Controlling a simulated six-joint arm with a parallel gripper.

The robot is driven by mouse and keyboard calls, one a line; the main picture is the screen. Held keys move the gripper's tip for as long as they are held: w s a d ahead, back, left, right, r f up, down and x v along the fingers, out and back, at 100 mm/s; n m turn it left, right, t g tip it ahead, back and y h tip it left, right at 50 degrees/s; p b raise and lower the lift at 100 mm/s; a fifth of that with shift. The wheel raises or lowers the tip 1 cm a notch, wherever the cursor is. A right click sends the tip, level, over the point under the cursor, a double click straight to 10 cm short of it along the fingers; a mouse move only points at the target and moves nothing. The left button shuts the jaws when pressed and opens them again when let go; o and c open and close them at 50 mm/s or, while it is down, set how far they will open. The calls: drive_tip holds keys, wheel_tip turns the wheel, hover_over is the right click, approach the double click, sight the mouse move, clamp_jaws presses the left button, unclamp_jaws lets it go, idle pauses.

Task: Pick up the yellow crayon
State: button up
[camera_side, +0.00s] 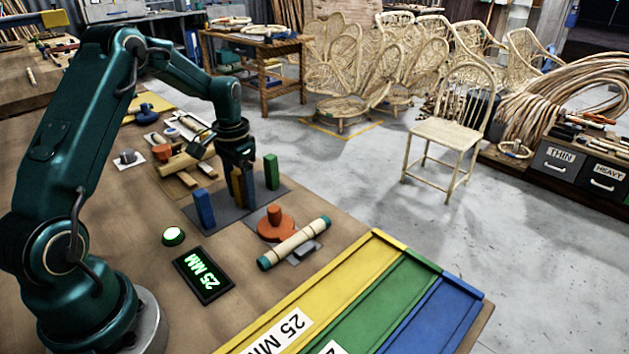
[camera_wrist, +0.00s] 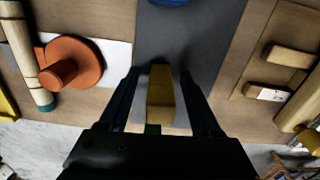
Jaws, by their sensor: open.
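The yellow crayon (camera_side: 237,188) is a blocky upright stick on the grey mat (camera_wrist: 193,25), between the blue crayon (camera_side: 203,208) and the green crayon (camera_side: 271,172). My gripper (camera_side: 243,185) is lowered over it and points down. In the wrist view, the yellow crayon (camera_wrist: 160,98) is between the two dark fingers of my gripper (camera_wrist: 160,75), with a gap on each side. The fingers are open. The blue crayon (camera_wrist: 168,2) shows at the top edge. The green crayon (camera_wrist: 152,129) is mostly hidden behind the yellow one and the gripper body.
An orange round piece with a knob (camera_side: 275,224) and a banded rattan pole (camera_side: 294,243) lie in front right. A "25 MM" display (camera_side: 203,276) and a green button (camera_side: 173,235) are nearer. Yellow, green and blue trays (camera_side: 405,290) line the table's right edge. Wooden blocks (camera_side: 185,160) lie behind.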

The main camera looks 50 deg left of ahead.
sight(238, 171)
drive_tip(key=shift+f, duration=0.2)
clamp_jaws()
drive_tip(key=shift+r, duration=0.1)
wheel_tip(238, 171, up, 4)
drive_tip(key=shift+w+f, duration=0.1)
drive_tip(key=s+a+r, duration=0.6)
drive_tip(key=s+r, duration=0.1)
drive_tip(key=s, duration=0.2)
drive_tip(key=shift+s+a, duration=0.35)
